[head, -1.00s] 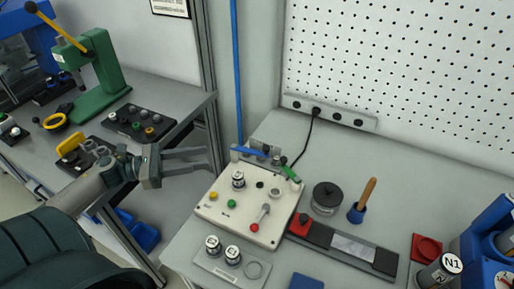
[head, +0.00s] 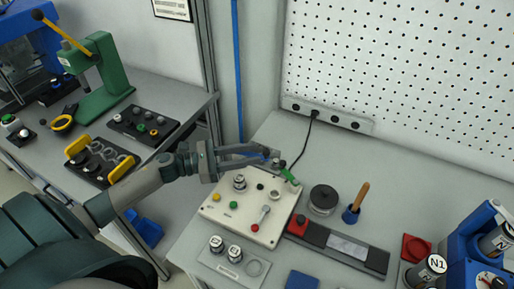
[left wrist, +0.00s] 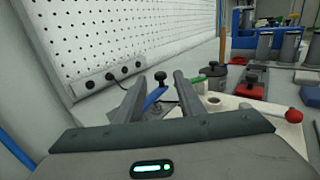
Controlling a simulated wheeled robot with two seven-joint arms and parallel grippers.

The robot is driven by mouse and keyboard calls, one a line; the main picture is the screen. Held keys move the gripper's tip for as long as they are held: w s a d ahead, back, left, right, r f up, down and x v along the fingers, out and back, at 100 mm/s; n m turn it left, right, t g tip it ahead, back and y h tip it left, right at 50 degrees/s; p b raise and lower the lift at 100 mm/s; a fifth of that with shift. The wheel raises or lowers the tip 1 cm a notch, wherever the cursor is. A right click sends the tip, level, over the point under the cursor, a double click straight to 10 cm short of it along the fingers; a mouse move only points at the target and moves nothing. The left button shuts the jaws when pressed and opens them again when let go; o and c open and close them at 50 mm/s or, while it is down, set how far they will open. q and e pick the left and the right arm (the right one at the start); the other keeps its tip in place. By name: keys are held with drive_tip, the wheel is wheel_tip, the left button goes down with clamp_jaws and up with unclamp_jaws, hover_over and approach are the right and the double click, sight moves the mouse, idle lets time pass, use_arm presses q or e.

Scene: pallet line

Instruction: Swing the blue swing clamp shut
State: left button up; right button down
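The blue swing clamp (head: 256,155) is at the back edge of the cream fixture plate (head: 222,212), partly hidden by my left gripper. My left gripper (head: 268,155) reaches in from the left, with its fingers apart over the back of the plate. In the left wrist view the blue clamp arm (left wrist: 155,97) shows between the two open fingers, with a black knob (left wrist: 160,78) just beyond them. I cannot tell whether a finger touches the blue arm. My right gripper is not in view.
A green clamp part (head: 290,176) is just right of my fingers. A silver cylinder (head: 240,182), coloured buttons and a red-knobbed lever (head: 261,217) are on the plate. A black round container (head: 323,197) and a wooden-handled tool (head: 354,207) stand to the right. The pegboard wall (head: 410,80) rises behind.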

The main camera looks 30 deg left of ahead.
use_arm(q)
drive_tip(key=shift+p+x, duration=0.3)
drive_tip(key=shift+x, duration=0.75)
drive_tip(key=shift+w+d, duration=0.3)
drive_tip(key=shift+d, duration=0.05)
clamp_jaws()
